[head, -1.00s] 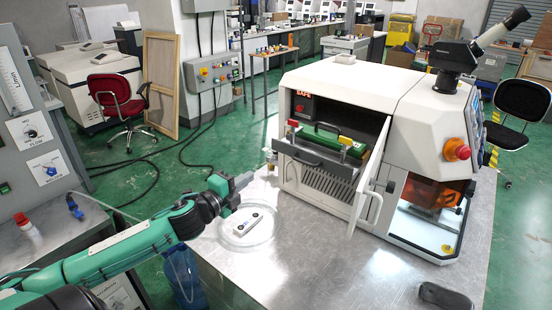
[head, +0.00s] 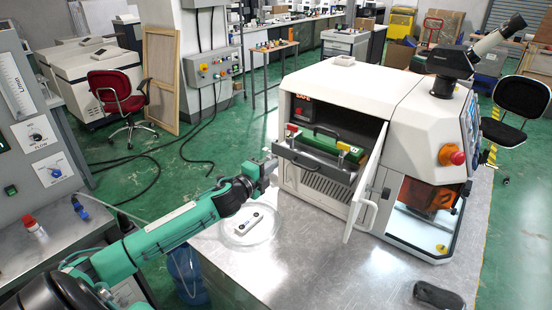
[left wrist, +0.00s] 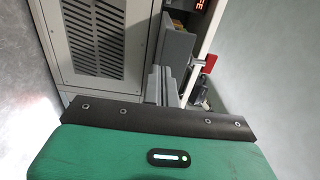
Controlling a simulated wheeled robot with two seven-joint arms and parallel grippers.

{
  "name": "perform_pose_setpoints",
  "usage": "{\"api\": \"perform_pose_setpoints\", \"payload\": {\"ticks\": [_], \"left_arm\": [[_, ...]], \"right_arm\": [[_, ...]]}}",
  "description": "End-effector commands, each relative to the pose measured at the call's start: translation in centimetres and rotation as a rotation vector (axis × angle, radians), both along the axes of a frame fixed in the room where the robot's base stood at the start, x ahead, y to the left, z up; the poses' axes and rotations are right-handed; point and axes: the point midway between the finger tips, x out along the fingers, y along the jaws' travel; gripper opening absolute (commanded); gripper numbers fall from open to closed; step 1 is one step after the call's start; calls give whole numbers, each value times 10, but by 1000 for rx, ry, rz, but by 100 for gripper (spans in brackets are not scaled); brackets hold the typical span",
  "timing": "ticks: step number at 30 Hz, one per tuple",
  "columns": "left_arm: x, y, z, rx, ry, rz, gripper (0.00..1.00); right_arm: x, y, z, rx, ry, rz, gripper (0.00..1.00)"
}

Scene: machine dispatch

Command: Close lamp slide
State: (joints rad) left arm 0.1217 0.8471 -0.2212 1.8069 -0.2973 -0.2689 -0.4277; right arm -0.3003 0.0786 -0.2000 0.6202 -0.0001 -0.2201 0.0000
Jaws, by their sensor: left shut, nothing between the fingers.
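The white machine (head: 345,85) stands on the metal table with its front door (head: 364,190) swung open. Its lamp slide (head: 312,161) sticks out of the bay, with a dark grey front, a green block with a black handle on top, and red and yellow parts. My left gripper (head: 270,166) is shut and empty at the left end of the slide's front. In the left wrist view its fingers (left wrist: 158,84) point at the grey slide (left wrist: 176,58); whether they touch it I cannot tell. My right gripper is not in view.
A round clear dish (head: 250,224) with a small white part lies below my left gripper. A dark object (head: 438,295) lies at the table's front right. The front middle of the table is clear.

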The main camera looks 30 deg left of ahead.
Motion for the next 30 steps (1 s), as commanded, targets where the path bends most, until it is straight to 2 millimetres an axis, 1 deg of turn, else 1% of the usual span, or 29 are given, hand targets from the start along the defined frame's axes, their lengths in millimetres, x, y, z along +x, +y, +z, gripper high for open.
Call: {"api": "perform_pose_setpoints", "payload": {"ticks": [1,7,24,26,30], "left_arm": [[7,-1,4,-1,-2,1,0],[21,-1,2,1,0,1,0],[28,-2,0,1,-1,0,0],[32,-2,0,1,-1,1,0],[49,-3,2,0,-3,1,0]], "right_arm": [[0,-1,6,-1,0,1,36],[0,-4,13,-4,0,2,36],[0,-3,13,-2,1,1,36],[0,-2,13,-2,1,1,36],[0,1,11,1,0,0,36]]}}
